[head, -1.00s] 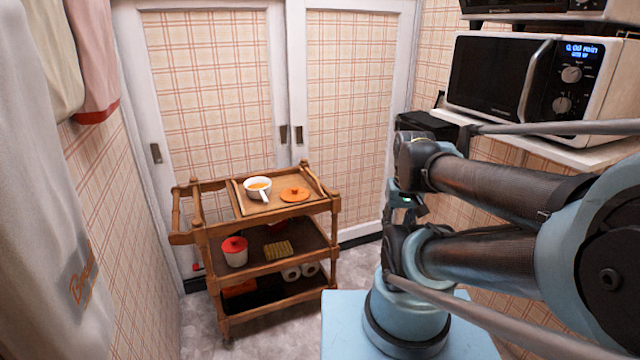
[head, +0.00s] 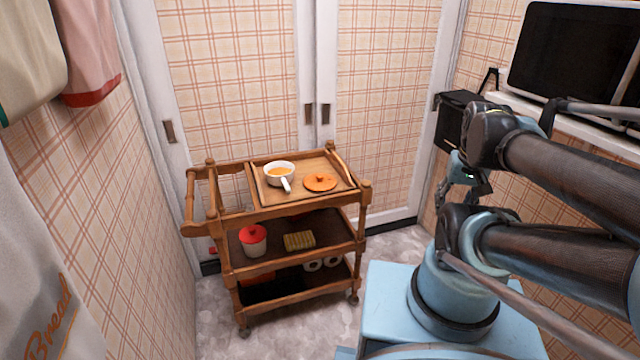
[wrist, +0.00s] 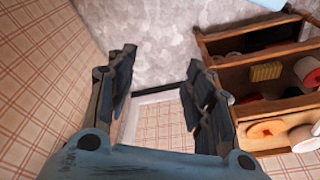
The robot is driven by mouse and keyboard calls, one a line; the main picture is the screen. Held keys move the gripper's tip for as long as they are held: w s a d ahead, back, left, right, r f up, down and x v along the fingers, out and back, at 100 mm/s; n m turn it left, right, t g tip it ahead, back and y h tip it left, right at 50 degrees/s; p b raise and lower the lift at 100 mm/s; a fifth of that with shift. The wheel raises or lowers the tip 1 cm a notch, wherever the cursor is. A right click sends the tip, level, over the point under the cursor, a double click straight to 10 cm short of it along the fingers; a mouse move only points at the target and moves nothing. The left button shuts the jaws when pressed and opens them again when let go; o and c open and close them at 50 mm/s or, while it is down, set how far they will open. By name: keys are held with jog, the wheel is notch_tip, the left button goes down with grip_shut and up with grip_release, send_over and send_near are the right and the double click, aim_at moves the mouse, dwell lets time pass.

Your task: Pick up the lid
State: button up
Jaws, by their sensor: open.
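The orange lid (head: 320,182) with a small knob lies flat on the top tray of the wooden cart, to the right of a white pot (head: 279,174) with orange contents and a white handle. In the wrist view the lid (wrist: 266,128) shows at the right, beside the pot (wrist: 303,138), which is cut by the edge. My gripper (wrist: 160,75) is open and empty, with both fingers apart over bare floor and wall. In the head view my gripper (head: 478,187) is small and partly hidden by the arm, well right of the cart.
The wooden cart (head: 290,213) has lower shelves holding a red-lidded canister (head: 253,240), a yellow-green item (head: 299,240) and white rolls (head: 322,263). A microwave (head: 570,50) stands on a shelf at right. Towels (head: 90,50) hang at left. Floor around the cart is clear.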

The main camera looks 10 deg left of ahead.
jog(key=w+a+r+m+y, duration=0.1)
jog(key=w+a+r+m, duration=0.2)
jog(key=w+a+r, duration=0.4)
jog(key=m+g+y, duration=0.3)
jog(key=m+g, duration=0.1)
jog(key=m, duration=0.6)
send_over(321, 175)
jog(key=w+d, duration=0.3)
jog(key=d, duration=0.3)
jog(key=x, duration=1.8)
jog(key=shift+s+d, duration=0.1)
jog(key=shift+d, duration=0.2)
jog(key=c, duration=1)
